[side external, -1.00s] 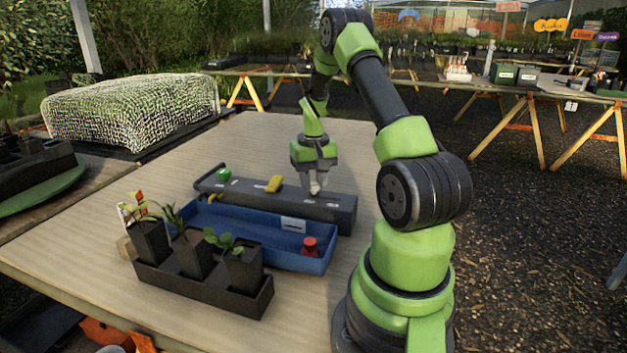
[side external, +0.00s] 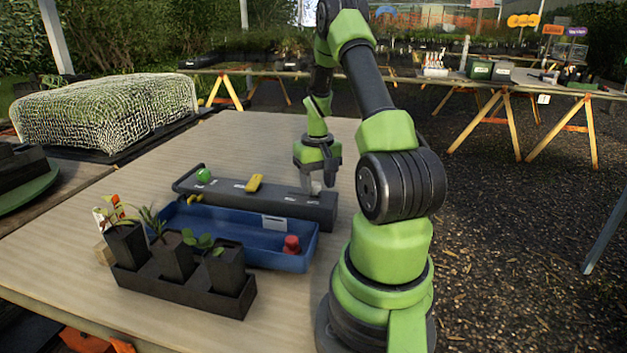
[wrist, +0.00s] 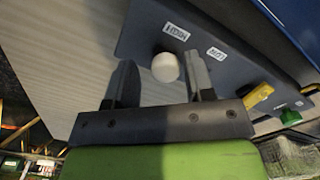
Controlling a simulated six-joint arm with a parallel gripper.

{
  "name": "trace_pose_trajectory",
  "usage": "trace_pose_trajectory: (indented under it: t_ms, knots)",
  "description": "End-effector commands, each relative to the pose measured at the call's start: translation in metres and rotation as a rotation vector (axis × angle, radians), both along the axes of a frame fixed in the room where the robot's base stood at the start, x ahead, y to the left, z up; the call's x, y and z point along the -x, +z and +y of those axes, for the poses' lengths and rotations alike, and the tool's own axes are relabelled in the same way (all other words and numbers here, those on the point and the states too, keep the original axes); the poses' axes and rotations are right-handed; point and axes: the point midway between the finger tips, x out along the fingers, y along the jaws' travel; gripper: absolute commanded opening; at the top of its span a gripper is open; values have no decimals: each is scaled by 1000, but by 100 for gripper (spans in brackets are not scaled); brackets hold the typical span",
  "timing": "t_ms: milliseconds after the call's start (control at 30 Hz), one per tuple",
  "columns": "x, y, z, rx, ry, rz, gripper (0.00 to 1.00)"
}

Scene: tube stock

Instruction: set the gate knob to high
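The gate knob is a round white knob (wrist: 165,67) on a long dark grey panel (side external: 232,202). In the wrist view it sits beside the HIGH label (wrist: 176,31), with the LOW label (wrist: 216,53) farther right. My gripper (wrist: 160,82) is open, one finger on each side of the knob.
A yellow handle (side external: 254,183) and a green knob (side external: 204,175) stand farther left on the panel. A black planter (side external: 180,290) holds potted seedlings. The table behind the panel is clear.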

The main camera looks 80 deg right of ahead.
Motion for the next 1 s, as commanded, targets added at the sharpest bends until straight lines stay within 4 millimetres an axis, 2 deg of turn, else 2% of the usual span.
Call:
trace_pose_trajectory:
  t_ms: [367,467,800,1000]
  knots:
    - [-2,5,0,4,1,-5,54]
    - [-3,19,-1,6,-1,-6,54]
    - [-2,83,-1,6,0,-5,54]
    - [-1,99,0,3,0,-2,54]
